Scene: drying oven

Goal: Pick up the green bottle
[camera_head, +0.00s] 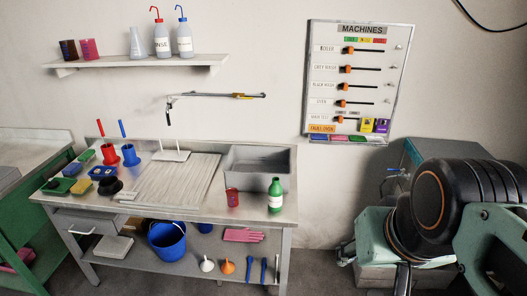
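The green bottle (275,195) stands upright near the front right corner of the steel sink table (190,208). It has a white label and a narrow neck. It stands in front of the grey sink basin (258,184), and nothing is touching it. My gripper cannot be made out in this view.
A red cup (232,197) stands left of the bottle. Blue and red cylinders with brushes (120,152) and sponges (65,186) are at the table's left. A blue bucket (166,240) and funnels are on the lower shelf. A wall shelf (135,65) holds wash bottles.

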